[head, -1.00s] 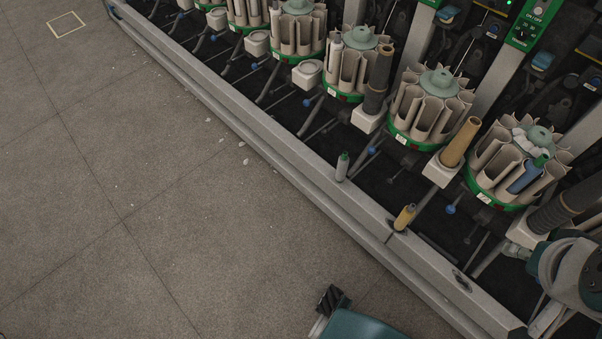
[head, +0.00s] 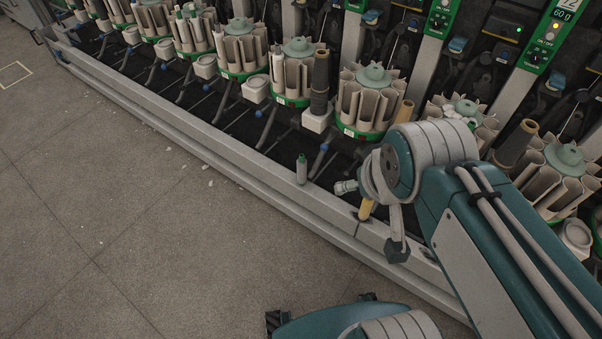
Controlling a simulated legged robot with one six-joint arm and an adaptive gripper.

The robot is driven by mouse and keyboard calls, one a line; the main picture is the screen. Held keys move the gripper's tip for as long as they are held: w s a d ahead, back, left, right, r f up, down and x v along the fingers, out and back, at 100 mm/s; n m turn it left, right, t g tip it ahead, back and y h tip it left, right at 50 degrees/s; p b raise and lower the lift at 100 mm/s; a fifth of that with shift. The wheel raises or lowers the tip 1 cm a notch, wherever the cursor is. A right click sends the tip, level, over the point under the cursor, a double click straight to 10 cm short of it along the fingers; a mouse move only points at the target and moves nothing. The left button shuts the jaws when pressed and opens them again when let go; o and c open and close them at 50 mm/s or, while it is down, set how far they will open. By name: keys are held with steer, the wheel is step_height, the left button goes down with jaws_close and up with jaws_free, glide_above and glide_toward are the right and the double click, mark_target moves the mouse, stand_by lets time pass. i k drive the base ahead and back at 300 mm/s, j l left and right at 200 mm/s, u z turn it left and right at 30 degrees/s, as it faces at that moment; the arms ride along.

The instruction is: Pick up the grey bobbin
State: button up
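The grey bobbin (head: 301,170) stands upright on the metal ledge along the front of the machine. It has a green tip and is fully visible. My gripper (head: 371,218) is to the right of it, apart from it. Its two fingers are spread, one toward the left and one pointing down, and I see nothing held between them. A yellow bobbin (head: 366,209) on the ledge shows behind my gripper, with its upper part hidden.
The ledge (head: 230,159) runs diagonally along the machine. Green-based round magazines (head: 297,75) and white holders, one with a dark tube (head: 319,85), stand behind it. The floor (head: 110,220) in front is open, with small scraps near the ledge.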

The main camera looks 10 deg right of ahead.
mark_target(301, 162)
steer(key=i+j+z, duration=0.45)
steer(key=i+j, duration=0.15)
steer(key=i+j+z, duration=0.2)
steer(key=j, duration=0.25)
steer(key=i+j+z, duration=0.25)
steer(key=j, duration=0.2)
